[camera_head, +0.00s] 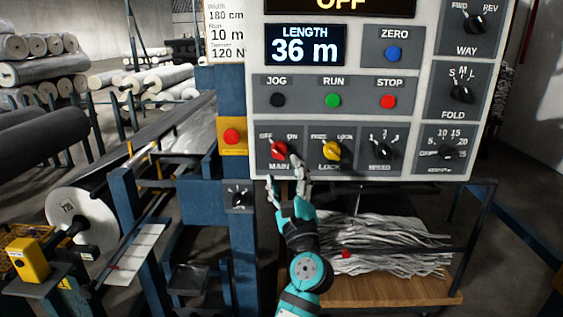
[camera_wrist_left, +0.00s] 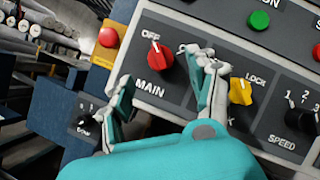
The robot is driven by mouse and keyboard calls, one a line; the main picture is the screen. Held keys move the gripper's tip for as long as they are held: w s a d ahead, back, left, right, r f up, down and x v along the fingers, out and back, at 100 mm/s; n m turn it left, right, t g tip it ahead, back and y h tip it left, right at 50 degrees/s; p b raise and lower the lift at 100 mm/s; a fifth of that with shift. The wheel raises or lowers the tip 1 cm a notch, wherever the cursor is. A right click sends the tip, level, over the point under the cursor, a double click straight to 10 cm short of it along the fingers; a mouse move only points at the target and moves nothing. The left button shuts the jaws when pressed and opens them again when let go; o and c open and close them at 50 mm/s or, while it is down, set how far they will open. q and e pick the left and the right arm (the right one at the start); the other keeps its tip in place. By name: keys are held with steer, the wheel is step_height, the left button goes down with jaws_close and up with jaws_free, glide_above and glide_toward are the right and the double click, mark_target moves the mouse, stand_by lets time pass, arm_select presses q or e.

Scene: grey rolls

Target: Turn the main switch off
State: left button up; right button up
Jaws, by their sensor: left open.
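The main switch is a red rotary knob (camera_head: 279,149) above the label MAIN, at the lower left of the grey control panel (camera_head: 360,170). It also shows in the left wrist view (camera_wrist_left: 160,68), where its white mark appears to point up toward OFF. The ON label is hidden there by a finger. My left gripper (camera_head: 286,172) is open and empty just below the knob. In the left wrist view its fingers (camera_wrist_left: 162,82) are spread, one at the lower left of the knob, the other close at its right. Contact cannot be told. My right gripper is not in view.
The yellow LOCK knob (camera_head: 331,150) sits close right of the main switch, with the black SPEED knob (camera_head: 382,149) beyond. A red button on a yellow plate (camera_head: 232,136) is to the left. A small black knob (camera_head: 238,196) is on the blue post below.

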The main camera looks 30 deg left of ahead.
arm_select(q)
steer(key=v, duration=0.6)
steer(key=shift+s+d, duration=0.2)
steer(key=shift+f, duration=0.1)
